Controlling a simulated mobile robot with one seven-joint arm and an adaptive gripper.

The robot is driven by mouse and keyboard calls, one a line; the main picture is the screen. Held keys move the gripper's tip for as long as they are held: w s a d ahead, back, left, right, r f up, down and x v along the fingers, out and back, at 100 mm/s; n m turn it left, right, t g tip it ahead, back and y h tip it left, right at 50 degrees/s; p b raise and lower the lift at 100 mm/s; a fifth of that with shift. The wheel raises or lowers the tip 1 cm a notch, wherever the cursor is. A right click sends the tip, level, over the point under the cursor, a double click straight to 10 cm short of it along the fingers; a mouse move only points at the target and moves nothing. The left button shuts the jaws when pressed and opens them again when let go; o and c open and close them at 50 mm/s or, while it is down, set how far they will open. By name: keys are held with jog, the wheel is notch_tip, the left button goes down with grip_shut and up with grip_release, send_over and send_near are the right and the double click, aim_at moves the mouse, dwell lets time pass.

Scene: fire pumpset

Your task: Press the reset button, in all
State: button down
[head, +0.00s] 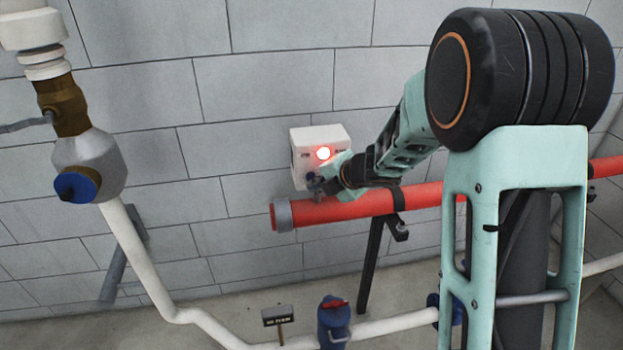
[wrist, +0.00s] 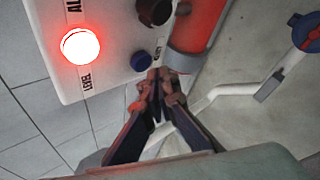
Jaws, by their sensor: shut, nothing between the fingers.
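A white control box (head: 306,150) is on the grey block wall, with a glowing red lamp (head: 323,153). In the wrist view the box (wrist: 110,75) shows the lit lamp (wrist: 81,46), a black knob (wrist: 154,10) and a small dark blue button (wrist: 144,62). The label by the button is too small to read, so I cannot confirm that it is the reset button. My gripper (wrist: 158,78) is shut and empty, its fingertips right beside the button's lower right edge. I cannot tell whether they touch it. In the head view my gripper (head: 317,188) is at the box's lower edge.
A thick red pipe (head: 350,206) with a grey end collar runs just below the box, close to my gripper. A white pipe (head: 143,254) with a blue-capped valve (head: 77,186) stands at the left. A blue valve (head: 333,322) is near the floor.

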jog(key=shift+w, duration=0.15)
jog(key=shift+w+a, duration=0.15)
jog(key=shift+w, duration=0.1)
jog(key=shift+w+a+p, duration=0.1)
jog(key=shift+w+p, duration=0.35)
jog(key=shift+p, duration=0.05)
dwell(0.5)
jog(key=shift+s, duration=0.2)
jog(key=shift+s+d+b, duration=0.25)
jog(key=shift+s+b, duration=0.15)
jog(key=shift+s, duration=0.3)
jog(key=s, duration=0.2)
jog(key=s+d+b, duration=0.1)
jog(key=s, duration=0.1)
jog(key=shift+s+d+b, duration=0.2)
jog(key=shift+s+b, duration=0.1)
jog(key=shift+s, duration=0.1)
